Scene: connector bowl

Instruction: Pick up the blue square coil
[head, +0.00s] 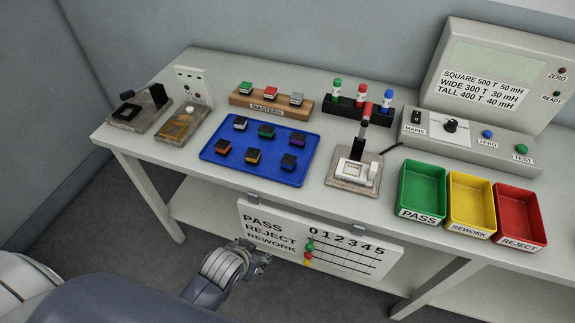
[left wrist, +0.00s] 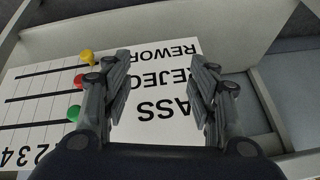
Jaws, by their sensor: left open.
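Several small dark coils with coloured bands sit in two rows on the blue tray (head: 208,153) in the head view. A coil with a blue-violet band (head: 288,161) is at the front right of the tray, and a coil with a pale bluish-white top (head: 240,123) is at the back left. At this size I cannot tell for sure which is the blue square one. My left gripper (head: 263,257) is below the table's front edge, before the score board, well away from the tray. In the left wrist view it is open and empty (left wrist: 160,75). My right gripper is not in view.
The score board (head: 350,248) hangs from the table's front edge, close to my left gripper. Right of the blue tray stand a fixture with a red-tipped lever (head: 352,172) and the green PASS bin (head: 422,190). The MASTERS rack (head: 270,106) is behind the tray.

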